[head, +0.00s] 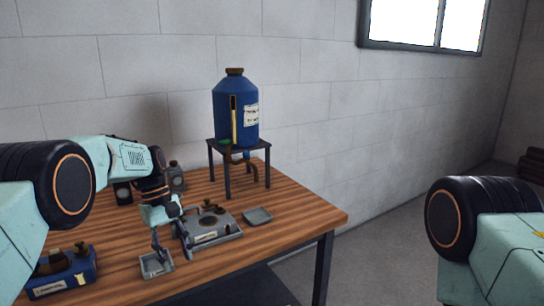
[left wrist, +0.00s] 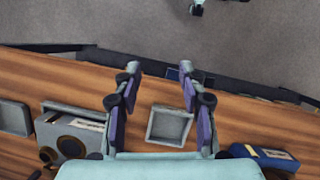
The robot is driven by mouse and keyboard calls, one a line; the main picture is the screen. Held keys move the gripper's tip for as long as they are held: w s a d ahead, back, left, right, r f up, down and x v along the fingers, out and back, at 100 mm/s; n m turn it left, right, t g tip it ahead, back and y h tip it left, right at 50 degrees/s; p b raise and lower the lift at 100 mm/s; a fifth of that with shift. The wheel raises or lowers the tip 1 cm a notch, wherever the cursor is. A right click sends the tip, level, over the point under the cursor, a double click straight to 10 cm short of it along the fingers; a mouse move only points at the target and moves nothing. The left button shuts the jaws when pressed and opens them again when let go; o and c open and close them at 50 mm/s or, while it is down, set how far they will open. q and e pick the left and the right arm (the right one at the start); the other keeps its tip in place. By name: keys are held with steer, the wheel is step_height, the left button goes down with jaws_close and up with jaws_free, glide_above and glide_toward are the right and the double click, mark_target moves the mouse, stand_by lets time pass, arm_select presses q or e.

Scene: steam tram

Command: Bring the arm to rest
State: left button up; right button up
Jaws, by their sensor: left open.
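My left arm comes in from the left in the head view and reaches over the wooden table. Its gripper (head: 170,243) is open, fingers pointing down, above a small grey square tray (head: 156,264). In the left wrist view the open fingers (left wrist: 158,78) stand well apart with nothing held between them. The same tray (left wrist: 170,126) shows beyond them, empty, on the table. My right arm shows only in part at the right edge of the head view, and its gripper is out of view.
A grey device (head: 212,230) sits right of the gripper, with another small tray (head: 257,216) beside it. A blue bottle (head: 235,108) stands on a dark stand (head: 228,180) behind. A blue box (head: 62,278) is at front left. The floor right of the table (head: 310,218) is clear.

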arm_select(q)
steer(key=shift+m, duration=0.3)
steer(key=f, duration=0.3)
steer(key=s+f, duration=0.1)
steer(key=f, duration=0.3)
steer(key=shift+s+a+f+b, duration=0.2)
steer(key=shift+b, duration=0.1)
steer(key=s+f+m+t+y+b, duration=0.1)
steer(key=s+f+m+y+b, duration=0.15)
steer(key=s+f, duration=1.6)
steer(key=s+f+m+t+b, duration=0.1)
steer(key=s+m, duration=0.4)
steer(key=s, duration=1.7)
steer(key=shift+f+t+b, duration=0.4)
steer(key=shift+f+b, duration=0.3)
steer(key=shift+b, duration=0.3)
steer(key=shift+m, duration=0.25)
